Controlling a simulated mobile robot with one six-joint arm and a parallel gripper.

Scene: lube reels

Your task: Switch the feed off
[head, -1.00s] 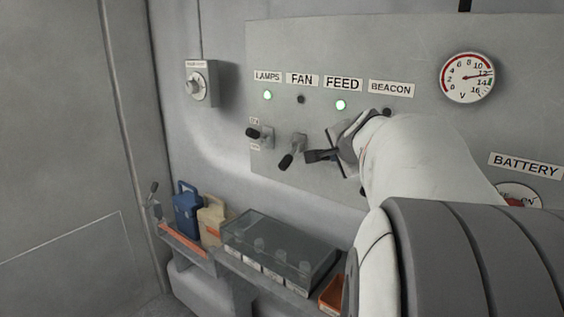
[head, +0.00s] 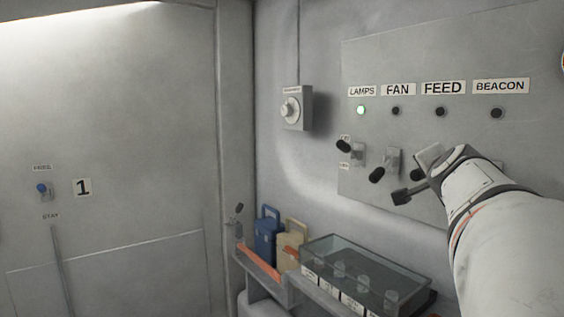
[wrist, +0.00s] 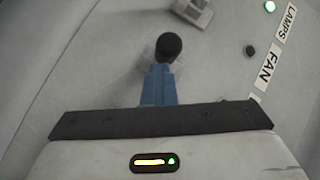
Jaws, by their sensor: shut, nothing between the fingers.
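The FEED label (head: 443,87) is on the grey switch panel (head: 365,75), and the FEED indicator (head: 440,112) below it is dark. A black knob (head: 417,175), apparently the FEED lever's, shows low beside my gripper, which hides most of that switch.
The LAMPS indicator (head: 361,110) is green; the FAN (head: 397,111) and BEACON (head: 497,113) indicators are dark. A clear-lidded box (head: 340,250) and a blue can (head: 266,238) stand below.

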